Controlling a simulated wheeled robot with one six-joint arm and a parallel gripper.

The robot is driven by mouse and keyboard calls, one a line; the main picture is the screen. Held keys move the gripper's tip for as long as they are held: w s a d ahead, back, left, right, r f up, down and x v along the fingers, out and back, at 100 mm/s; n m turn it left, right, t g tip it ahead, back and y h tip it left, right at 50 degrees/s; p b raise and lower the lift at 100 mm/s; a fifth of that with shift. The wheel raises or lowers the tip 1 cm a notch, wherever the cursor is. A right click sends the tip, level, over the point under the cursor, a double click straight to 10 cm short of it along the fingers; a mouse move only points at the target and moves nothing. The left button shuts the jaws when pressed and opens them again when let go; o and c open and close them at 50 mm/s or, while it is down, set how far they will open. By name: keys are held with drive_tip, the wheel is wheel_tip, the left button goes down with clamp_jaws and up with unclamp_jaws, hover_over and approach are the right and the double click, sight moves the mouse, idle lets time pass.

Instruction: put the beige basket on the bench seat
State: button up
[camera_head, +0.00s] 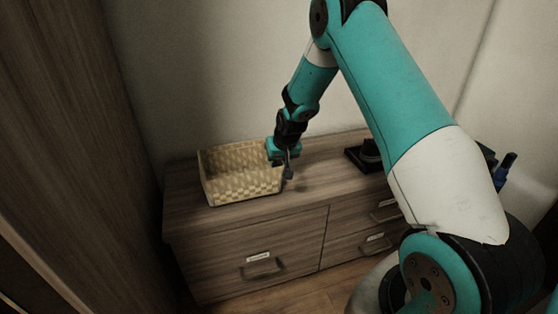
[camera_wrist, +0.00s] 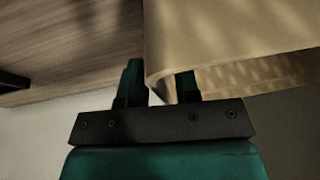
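The beige basket (camera_head: 240,186), woven and open at the top, is at the left end of the wooden drawer cabinet. It looks upright and on or just over the cabinet top; I cannot tell if it touches. My gripper (camera_head: 288,168) is at the basket's right end, pointing down. In the wrist view, the two fingers of my gripper (camera_wrist: 160,85) are drawn close together, one on each side of the wall of the basket (camera_wrist: 215,35), and appear shut on it. The right finger is partly hidden by the basket. No bench seat can be made out in either view.
The drawer cabinet (camera_head: 215,225) stands against the wall, with labelled drawers and handles. A black object (camera_head: 367,156) sits on its top, right of my gripper. A tall wooden panel (camera_head: 75,130) stands close on the left. Some cabinet top between basket and black object is clear.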

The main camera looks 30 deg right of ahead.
drive_tip(key=p+v, duration=0.3)
drive_tip(key=v, duration=0.9)
drive_tip(key=s+a+r+n+y, duration=0.1)
drive_tip(key=s+a+r+n, duration=0.15)
drive_tip(key=a+r, duration=0.4)
drive_tip(key=s+a+r+n+g+y, duration=0.25)
drive_tip(key=s+a+r, duration=0.25)
drive_tip(key=s+a, duration=0.6)
drive_tip(key=s+a+r+n+g, duration=0.1)
drive_tip(key=s+a, duration=0.3)
drive_tip(key=s, duration=0.4)
drive_tip(key=s+a+r+n+g+y, duration=0.1)
drive_tip(key=s+a+r+n, duration=0.2)
drive_tip(key=s, duration=0.6)
drive_tip(key=shift+a+n, duration=0.6)
drive_tip(key=shift+n, duration=0.2)
drive_tip(key=shift+r, duration=0.1)
